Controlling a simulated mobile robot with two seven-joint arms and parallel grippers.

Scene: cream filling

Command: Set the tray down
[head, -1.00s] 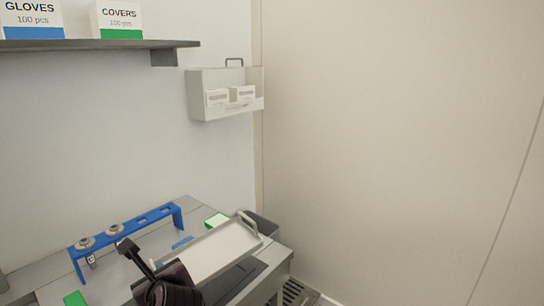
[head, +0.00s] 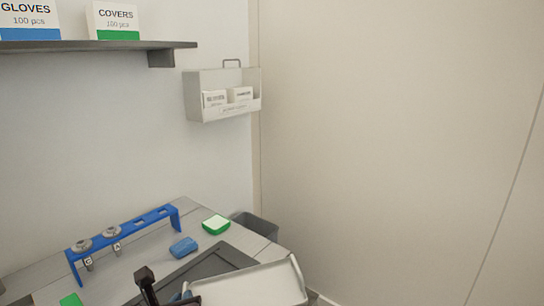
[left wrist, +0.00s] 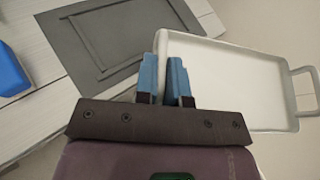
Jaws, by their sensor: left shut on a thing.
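A pale shallow tray (head: 250,287) with raised edges is at the bottom of the head view, partly cut off. It also shows in the left wrist view (left wrist: 220,80), with its free handle at the right. My left gripper (head: 185,298) is shut on the tray at its near left end; its blue fingertips (left wrist: 166,78) show in the wrist view. My right gripper is in neither view.
A blue rack (head: 125,238) holding metal parts stands on the worktop (head: 190,215). A blue block (head: 183,247) and a green-and-white block (head: 215,225) lie near the panel. A grey bin (head: 258,226) is beyond the worktop's edge. The dark panel looks clear.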

